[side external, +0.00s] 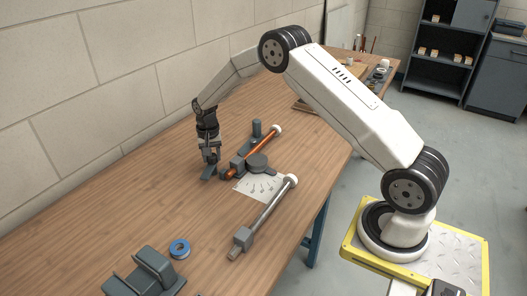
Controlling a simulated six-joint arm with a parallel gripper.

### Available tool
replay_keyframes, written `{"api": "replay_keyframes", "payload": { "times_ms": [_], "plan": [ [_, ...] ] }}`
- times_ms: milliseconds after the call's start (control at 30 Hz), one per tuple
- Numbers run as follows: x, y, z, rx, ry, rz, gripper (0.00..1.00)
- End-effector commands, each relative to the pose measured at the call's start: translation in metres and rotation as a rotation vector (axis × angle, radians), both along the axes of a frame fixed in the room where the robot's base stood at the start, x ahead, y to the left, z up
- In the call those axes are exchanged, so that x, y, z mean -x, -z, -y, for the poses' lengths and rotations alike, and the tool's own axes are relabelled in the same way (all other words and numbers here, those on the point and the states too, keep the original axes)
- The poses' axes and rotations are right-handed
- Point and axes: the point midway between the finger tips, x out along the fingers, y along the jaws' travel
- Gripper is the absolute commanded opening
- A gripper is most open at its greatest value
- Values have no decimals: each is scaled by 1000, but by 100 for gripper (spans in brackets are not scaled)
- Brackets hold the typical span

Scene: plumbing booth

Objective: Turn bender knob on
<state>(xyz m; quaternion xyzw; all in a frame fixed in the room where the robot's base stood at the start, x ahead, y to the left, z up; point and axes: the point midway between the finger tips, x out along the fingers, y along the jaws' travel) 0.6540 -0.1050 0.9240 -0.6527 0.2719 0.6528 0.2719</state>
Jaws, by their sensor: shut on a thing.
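The pipe bender (257,161) is a dark grey tool on the wooden bench, with an orange copper pipe (265,140) lying along it. My gripper (210,161) points down at the bender's left end, shut on a small dark part there that I take to be the bender knob. A flat dark grey piece (208,174) shows just under the fingertips. The fingers hide most of the knob, so its turn position cannot be read.
A long-handled grey tool (268,211) lies in front of the bender beside a white sheet (258,187). A blue tape roll (179,249) and a dark grey vise-like block (148,272) stand at the front left. The bench's left middle is clear. A block wall runs behind.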

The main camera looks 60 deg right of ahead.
Motion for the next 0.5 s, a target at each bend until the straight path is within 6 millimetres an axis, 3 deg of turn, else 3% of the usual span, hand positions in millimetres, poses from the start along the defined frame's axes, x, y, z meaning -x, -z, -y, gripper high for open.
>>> {"api": "replay_keyframes", "payload": {
  "times_ms": [500],
  "plan": [
    [-1,0,-1,1,-489,1,0]
  ]
}}
